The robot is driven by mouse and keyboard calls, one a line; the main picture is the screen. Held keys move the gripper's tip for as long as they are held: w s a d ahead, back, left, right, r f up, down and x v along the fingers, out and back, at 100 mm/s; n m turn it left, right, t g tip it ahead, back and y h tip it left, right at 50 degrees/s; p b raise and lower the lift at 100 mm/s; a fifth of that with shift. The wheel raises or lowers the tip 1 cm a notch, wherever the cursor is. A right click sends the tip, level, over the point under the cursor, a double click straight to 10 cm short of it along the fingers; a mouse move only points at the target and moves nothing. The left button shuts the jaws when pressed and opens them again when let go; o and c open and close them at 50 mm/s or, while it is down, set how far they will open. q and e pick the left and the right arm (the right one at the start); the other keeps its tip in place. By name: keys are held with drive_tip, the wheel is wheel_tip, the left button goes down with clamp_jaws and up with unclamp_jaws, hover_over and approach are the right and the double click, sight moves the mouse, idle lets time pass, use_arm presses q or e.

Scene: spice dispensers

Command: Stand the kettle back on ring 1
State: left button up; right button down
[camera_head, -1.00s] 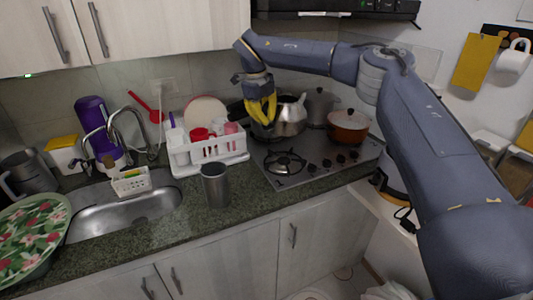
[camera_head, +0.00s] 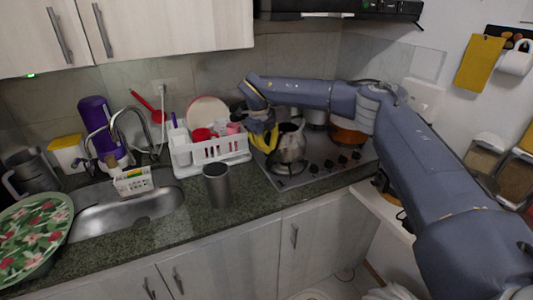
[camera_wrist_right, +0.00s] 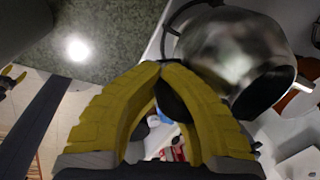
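The metal kettle (camera_head: 291,146) is over the front left ring (camera_head: 284,168) of the hob; I cannot tell whether its base touches it. It also shows in the right wrist view (camera_wrist_right: 225,45), with its dark round opening toward the lower right. My right gripper (camera_head: 264,138) is at the kettle's left side. In the wrist view its yellow fingers (camera_wrist_right: 157,72) close together around a dark part, apparently the kettle's handle (camera_wrist_right: 172,98), mostly hidden by the fingers. A small yellow and dark piece at that view's left edge may be my left gripper (camera_wrist_right: 9,78).
An orange-brown pot (camera_head: 347,134) and a grey pot (camera_head: 315,117) stand at the back of the steel hob (camera_head: 335,168). A white dish rack (camera_head: 212,150) is left of the kettle. A dark metal cup (camera_head: 217,186) stands on the counter in front of the rack.

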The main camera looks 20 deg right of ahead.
drive_tip(key=shift+x, duration=1.05)
drive_tip(key=shift+a+f, duration=0.2)
drive_tip(key=shift+f, duration=0.2)
drive_tip(key=c, duration=2.1)
unclamp_jaws()
drive_tip(key=shift+f, duration=0.1)
drive_tip(key=shift+c, duration=0.2)
drive_tip(key=o, duration=0.5)
drive_tip(key=shift+o, duration=0.2)
drive_tip(key=v, duration=1.2)
drive_tip(key=shift+r, duration=0.4)
drive_tip(key=shift+s, duration=0.1)
